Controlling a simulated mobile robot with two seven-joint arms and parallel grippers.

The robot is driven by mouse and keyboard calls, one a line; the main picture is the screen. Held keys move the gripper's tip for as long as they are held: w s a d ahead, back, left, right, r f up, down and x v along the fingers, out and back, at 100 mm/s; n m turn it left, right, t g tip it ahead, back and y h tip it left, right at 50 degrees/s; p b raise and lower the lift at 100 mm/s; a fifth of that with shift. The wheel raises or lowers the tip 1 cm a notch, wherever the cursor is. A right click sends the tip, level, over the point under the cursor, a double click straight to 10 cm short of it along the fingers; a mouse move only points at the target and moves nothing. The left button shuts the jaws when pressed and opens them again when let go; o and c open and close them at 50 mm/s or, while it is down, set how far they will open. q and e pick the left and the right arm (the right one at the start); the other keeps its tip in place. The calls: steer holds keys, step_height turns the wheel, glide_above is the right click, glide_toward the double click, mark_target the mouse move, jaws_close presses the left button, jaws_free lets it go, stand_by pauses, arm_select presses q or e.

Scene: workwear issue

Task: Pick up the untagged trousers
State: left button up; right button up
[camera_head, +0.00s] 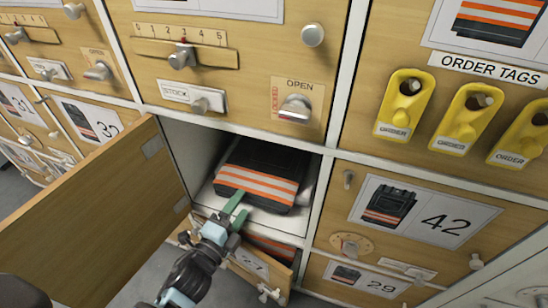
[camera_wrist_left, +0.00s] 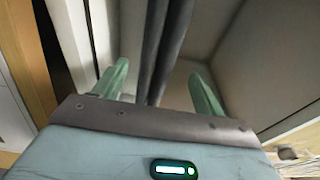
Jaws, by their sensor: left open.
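Folded dark trousers (camera_head: 262,175) with orange and pale stripes lie in an open compartment in the head view. No tag shows on the part I see. My left gripper (camera_head: 237,207) is at the front of the compartment, its green fingers reaching toward the striped front edge. In the left wrist view the fingers (camera_wrist_left: 160,85) are apart, with a dark folded edge (camera_wrist_left: 165,45) between and beyond them. I cannot tell whether they touch it. My right gripper is not in view.
The compartment's wooden door (camera_head: 90,215) stands open at the left. Below, a partly open front (camera_head: 262,262) shows another striped garment. Yellow order tags (camera_head: 405,105) hang at the upper right. A closed door marked 42 (camera_head: 425,215) is at the right.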

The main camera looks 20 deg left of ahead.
mark_target(246, 201)
arm_select(q)
steer(key=shift+r, duration=0.1)
steer(key=shift+w, duration=0.25)
steer(key=shift+w+d, duration=0.1)
steer(key=shift+w, duration=0.3)
steer(key=shift+w+b, duration=0.35)
steer(key=shift+w+d, duration=0.15)
steer(key=shift+w, duration=0.05)
steer(key=shift+w+d, duration=0.1)
steer(key=shift+w, duration=0.25)
steer(key=w, duration=0.1)
steer(key=w+b, duration=0.1)
steer(key=w+d, duration=0.1)
steer(key=shift+w+f+b, duration=0.2)
steer(key=shift+f+b, duration=0.15)
steer(key=shift+w, duration=0.4)
steer(key=shift+r, duration=0.1)
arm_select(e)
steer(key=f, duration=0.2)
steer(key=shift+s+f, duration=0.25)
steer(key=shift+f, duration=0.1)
